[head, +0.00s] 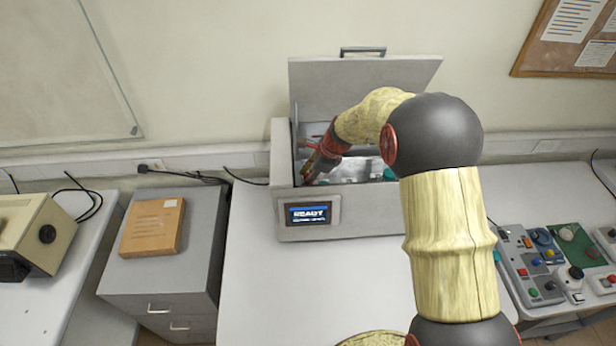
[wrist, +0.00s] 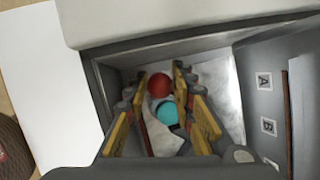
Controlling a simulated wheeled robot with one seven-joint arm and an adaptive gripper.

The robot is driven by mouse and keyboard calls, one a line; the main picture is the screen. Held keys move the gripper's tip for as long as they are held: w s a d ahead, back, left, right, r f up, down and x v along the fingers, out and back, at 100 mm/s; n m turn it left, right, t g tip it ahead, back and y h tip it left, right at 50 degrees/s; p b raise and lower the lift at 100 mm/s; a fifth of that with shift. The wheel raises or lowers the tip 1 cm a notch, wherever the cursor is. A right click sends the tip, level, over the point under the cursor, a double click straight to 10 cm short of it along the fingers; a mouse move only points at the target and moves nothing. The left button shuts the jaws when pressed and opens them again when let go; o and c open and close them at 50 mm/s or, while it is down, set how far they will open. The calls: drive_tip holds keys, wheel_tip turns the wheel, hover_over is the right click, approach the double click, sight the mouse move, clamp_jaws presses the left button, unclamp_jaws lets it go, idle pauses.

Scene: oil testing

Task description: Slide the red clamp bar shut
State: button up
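The grey tester box (head: 350,213) stands on the white table with its lid (head: 367,82) raised. My gripper (head: 312,168) reaches down into the left part of the box. In the wrist view, my gripper (wrist: 160,84) has its fingers spread apart. A round red knob (wrist: 160,86), probably the end of the red clamp bar, lies between the fingertips; I cannot tell whether they touch it. A teal round knob (wrist: 167,113) is just below it. The bar itself is mostly hidden; a small red piece (head: 309,146) shows near the left inner wall in the head view.
The box walls surround my gripper closely. Labels A (wrist: 264,81) and B (wrist: 268,126) mark one inner wall. The box's screen (head: 308,214) reads READY. A control panel (head: 530,270) is at right; a cabinet with a brown package (head: 152,228) is at left.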

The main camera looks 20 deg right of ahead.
clamp_jaws()
drive_tip(key=shift+w, duration=0.1)
idle(0.4)
drive_tip(key=shift+w+d+r+p, duration=0.1)
drive_tip(key=shift+w+d+p, duration=0.1)
drive_tip(key=shift+w, duration=0.4)
drive_tip(key=shift+w+d+r+p, duration=0.1)
drive_tip(key=shift+w+p, duration=0.05)
drive_tip(key=shift+w, duration=0.45)
drive_tip(key=shift+o, duration=1.9)
unclamp_jaws()
drive_tip(key=shift+w+f, duration=0.1)
drive_tip(key=shift+w, duration=0.05)
drive_tip(key=shift+o, duration=0.6)
